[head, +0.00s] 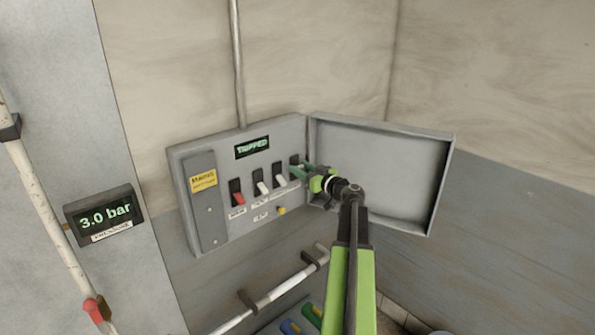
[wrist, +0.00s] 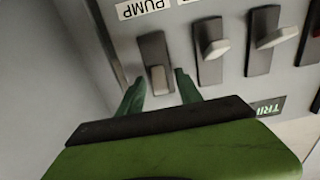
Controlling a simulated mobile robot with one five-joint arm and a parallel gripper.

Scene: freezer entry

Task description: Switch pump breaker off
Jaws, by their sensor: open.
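The open breaker panel (head: 245,205) hangs on the wall with a row of dark switches. The pump breaker (wrist: 154,55), under a "PUMP" label (wrist: 142,8), shows in the wrist view, which looks upside down.
Two pale-lever switches (head: 261,181) and a red-lever switch (head: 237,192) stand to the left. A display (head: 252,148) reads "TRIPPED". The panel door (head: 385,165) stands open close to the right of my gripper. A rail (head: 270,298) runs below.

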